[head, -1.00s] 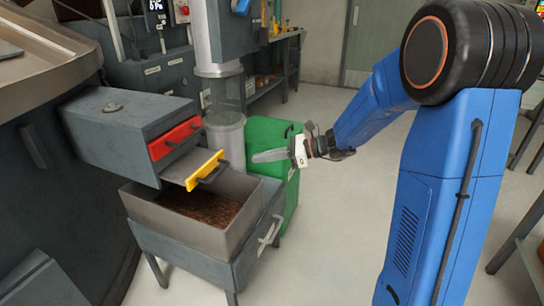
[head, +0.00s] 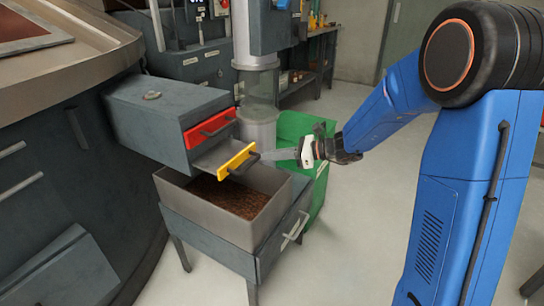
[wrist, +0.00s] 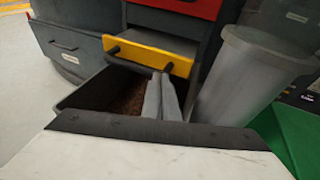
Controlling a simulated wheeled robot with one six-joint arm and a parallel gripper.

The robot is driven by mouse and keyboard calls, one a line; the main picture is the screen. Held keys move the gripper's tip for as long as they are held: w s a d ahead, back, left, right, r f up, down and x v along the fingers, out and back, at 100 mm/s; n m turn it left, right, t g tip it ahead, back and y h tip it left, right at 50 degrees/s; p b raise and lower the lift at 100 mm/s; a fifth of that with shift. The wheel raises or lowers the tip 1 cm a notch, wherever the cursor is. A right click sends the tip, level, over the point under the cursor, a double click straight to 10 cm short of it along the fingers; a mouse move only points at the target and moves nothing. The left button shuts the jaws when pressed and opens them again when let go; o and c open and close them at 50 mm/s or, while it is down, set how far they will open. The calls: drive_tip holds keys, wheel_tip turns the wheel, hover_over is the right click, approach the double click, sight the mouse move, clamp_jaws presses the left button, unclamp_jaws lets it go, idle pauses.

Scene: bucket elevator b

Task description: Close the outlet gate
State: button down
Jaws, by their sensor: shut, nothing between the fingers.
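The outlet gate appears to be the yellow-fronted slide (head: 237,163) with a dark handle, sticking out from the grey housing (head: 170,118) below a red-fronted one. Its metal plate shows behind the yellow front. In the wrist view the yellow front (wrist: 148,52) spans the upper middle. My gripper (head: 270,156) is shut and empty, its grey fingers pointing left at the right end of the yellow front. In the wrist view my fingertips (wrist: 160,74) overlap the lower edge of the yellow front near the handle's right end. I cannot tell whether they touch.
An open grey bin (head: 205,216) holding brown grains stands on a stand under the gate. The red-fronted slide (head: 209,128) is just above. A clear cylinder (head: 259,95) and a green bin (head: 318,190) stand behind. Open floor lies to the right.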

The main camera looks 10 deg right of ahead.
sight(251, 147)
drive_tip(key=w+a, duration=0.1)
drive_tip(key=a, duration=0.1)
drive_tip(key=w+a, duration=0.4)
drive_tip(key=a, duration=0.1)
drive_tip(key=shift+w, duration=0.1)
drive_tip(key=shift+w+a+r, duration=0.1)
